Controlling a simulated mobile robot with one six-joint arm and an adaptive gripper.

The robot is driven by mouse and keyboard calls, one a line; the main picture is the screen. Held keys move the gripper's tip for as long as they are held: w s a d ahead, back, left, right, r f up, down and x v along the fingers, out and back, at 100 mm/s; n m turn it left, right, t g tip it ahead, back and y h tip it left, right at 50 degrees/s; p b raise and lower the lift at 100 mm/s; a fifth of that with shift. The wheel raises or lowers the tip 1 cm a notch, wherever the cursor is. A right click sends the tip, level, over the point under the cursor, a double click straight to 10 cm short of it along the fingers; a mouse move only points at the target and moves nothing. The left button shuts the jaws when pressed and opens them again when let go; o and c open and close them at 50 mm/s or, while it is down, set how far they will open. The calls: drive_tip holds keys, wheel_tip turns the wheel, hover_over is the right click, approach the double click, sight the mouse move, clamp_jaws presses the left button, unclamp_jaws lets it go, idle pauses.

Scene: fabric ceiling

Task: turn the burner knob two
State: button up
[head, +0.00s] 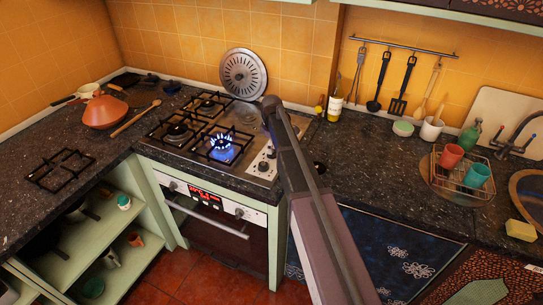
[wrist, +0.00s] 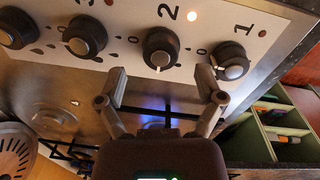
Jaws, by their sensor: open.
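In the wrist view, burner knob two (wrist: 160,47) is a dark round knob beside a printed 2 and a lit lamp. Its pale mark faces the bottom of the picture. My gripper (wrist: 161,74) is open, its fingertips apart on either side and slightly below the knob; I cannot tell whether they touch it. In the head view, the knob panel (head: 263,167) lies at the right of the hob, partly behind my arm, which hides the gripper. A blue flame (head: 221,144) burns on the front burner.
Knob one (wrist: 230,61) is close to the right finger. Another knob (wrist: 85,36) sits to the left. A round metal lid (head: 243,74) leans on the wall behind the hob. An orange pot (head: 105,112) stands left. A dish rack (head: 461,175) with cups stands right.

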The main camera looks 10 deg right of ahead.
drive_tip(key=shift+w+f+b, duration=0.1)
drive_tip(key=shift+f+b, duration=1.15)
drive_tip(key=shift+f, duration=0.3)
